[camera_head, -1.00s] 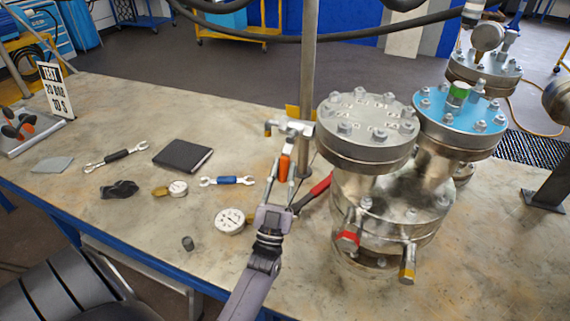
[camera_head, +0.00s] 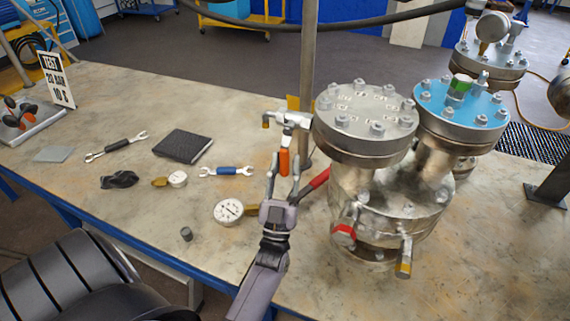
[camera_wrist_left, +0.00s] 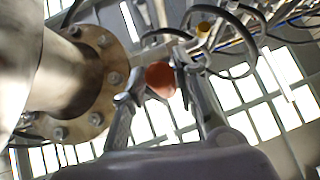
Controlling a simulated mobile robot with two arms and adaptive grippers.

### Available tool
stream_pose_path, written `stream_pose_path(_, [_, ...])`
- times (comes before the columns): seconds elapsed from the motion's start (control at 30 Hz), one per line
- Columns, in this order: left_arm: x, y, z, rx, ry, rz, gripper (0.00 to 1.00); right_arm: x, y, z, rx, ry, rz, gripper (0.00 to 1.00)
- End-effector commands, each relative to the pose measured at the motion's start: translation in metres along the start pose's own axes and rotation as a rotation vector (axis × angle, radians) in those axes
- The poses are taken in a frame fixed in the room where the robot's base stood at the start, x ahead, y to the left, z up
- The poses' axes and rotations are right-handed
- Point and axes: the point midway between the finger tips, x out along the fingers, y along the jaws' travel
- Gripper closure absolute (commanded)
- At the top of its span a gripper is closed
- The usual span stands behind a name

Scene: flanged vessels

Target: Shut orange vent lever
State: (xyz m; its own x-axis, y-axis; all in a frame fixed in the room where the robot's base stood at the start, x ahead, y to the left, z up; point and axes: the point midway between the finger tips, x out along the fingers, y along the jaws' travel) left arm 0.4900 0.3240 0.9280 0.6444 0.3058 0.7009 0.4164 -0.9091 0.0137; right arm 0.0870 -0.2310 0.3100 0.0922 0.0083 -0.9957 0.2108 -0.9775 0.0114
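The orange vent lever (camera_head: 284,162) hangs down from a small silver valve (camera_head: 288,120) on the left side of the near flanged vessel (camera_head: 365,120). My left gripper (camera_head: 284,168) is open just below the valve. Its two fingers stand apart, one on each side of the lever. In the left wrist view the lever's round orange end (camera_wrist_left: 160,79) shows between the spread fingertips (camera_wrist_left: 155,85). I cannot tell whether a finger touches it. My right gripper is not in view.
A red handle (camera_head: 316,183) lies close right of my left gripper. A pressure gauge (camera_head: 229,211) and a blue-handled wrench (camera_head: 228,171) lie to its left. A metal post (camera_head: 308,80) stands behind the valve. A blue-topped vessel (camera_head: 462,105) stands right.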

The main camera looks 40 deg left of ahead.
Motion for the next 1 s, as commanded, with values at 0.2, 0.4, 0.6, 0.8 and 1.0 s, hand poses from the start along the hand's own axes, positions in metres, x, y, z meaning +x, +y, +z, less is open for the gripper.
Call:
stream_pose_path(0.2, [0.001,-0.001,-0.001,0.001,0.004,-0.002,0.61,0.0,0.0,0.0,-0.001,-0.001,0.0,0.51])
stream_pose_path(0.4, [0.001,-0.001,-0.001,0.001,0.005,-0.002,0.61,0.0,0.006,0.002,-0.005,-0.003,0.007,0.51])
stream_pose_path(0.6, [-0.019,-0.001,0.0,0.002,0.0,-0.001,0.61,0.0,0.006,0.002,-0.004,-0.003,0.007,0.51])
stream_pose_path(0.8, [-0.053,-0.001,0.0,0.0,0.0,-0.001,0.61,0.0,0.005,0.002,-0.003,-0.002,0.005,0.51])
stream_pose_path(1.0, [-0.072,-0.001,-0.001,0.0,0.003,-0.001,0.61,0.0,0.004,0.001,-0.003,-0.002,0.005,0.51])
